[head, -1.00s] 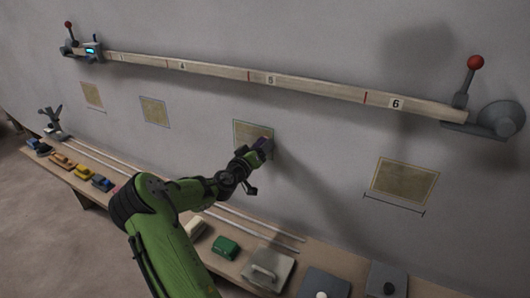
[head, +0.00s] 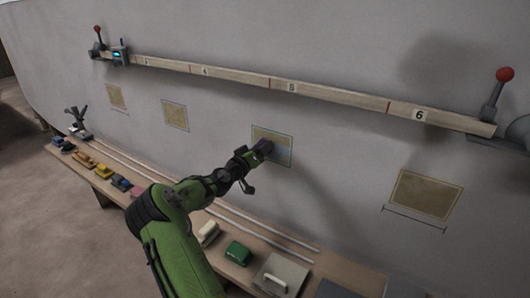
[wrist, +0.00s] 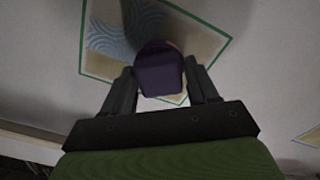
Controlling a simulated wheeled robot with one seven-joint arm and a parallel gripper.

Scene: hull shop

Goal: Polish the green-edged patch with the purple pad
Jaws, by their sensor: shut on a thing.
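The green-edged patch (head: 284,137) is on the wall, below the number 5 on the long rail. In the wrist view its green outline frames a brownish surface (wrist: 201,41) with pale blue wavy lines (wrist: 125,38) over the left part. My gripper (wrist: 161,80) is shut on the purple pad (wrist: 160,74), which sits between the two fingers over the patch's lower part. In the head view my gripper (head: 252,158) holds the purple pad (head: 263,147) at the patch's middle. The pad's working face is hidden, so I cannot tell whether it touches.
Other tan patches are on the wall: one to the right (head: 426,195) and two to the left (head: 175,115). A bench (head: 349,270) below carries two pale rods, a green block (head: 238,252), a handled plate (head: 281,275) and several small coloured blocks (head: 84,160).

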